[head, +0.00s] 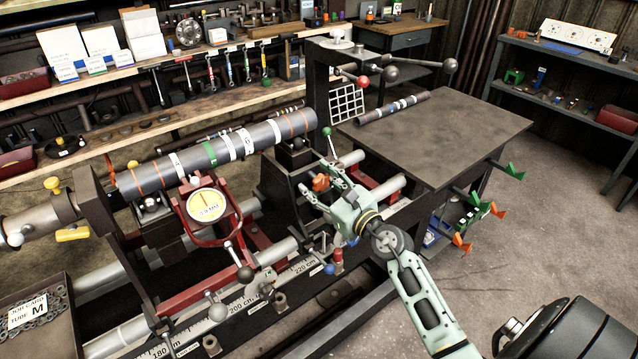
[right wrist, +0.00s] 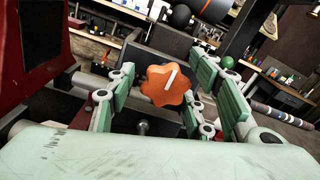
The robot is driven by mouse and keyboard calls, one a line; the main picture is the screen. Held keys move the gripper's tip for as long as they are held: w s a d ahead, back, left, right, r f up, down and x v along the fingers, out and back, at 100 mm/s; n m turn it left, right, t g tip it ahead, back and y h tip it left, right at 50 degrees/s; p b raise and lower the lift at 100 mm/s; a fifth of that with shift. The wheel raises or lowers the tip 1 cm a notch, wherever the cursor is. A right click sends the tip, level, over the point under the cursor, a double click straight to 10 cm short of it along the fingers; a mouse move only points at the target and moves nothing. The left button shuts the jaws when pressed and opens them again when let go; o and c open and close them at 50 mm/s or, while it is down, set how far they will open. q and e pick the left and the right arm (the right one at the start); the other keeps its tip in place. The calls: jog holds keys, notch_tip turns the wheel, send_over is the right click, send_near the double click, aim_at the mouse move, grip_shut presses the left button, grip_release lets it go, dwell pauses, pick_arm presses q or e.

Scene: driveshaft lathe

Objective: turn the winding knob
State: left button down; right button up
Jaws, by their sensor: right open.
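The winding knob (right wrist: 167,86) is orange, lobed and carries a white mark; in the right wrist view it sits between the fingers of my right gripper (right wrist: 165,95). In the head view the orange knob (head: 321,183) shows at the fingertips of my right gripper (head: 325,190), beside the dark block of the lathe. The fingers stand open on either side of the knob; whether one touches it I cannot tell. My left gripper is not in view.
A banded driveshaft tube (head: 220,152) lies on the lathe supports, with a dial gauge (head: 207,206) in front. A green-tipped lever (head: 328,133) stands close behind the knob. A dark table (head: 440,125) holds a thinner shaft (head: 392,108). Open floor lies right.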

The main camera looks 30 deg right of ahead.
jog(key=shift+f, duration=0.1)
jog(key=c, duration=1.1)
jog(key=shift+o, duration=0.2)
jog(key=shift+a, duration=0.1)
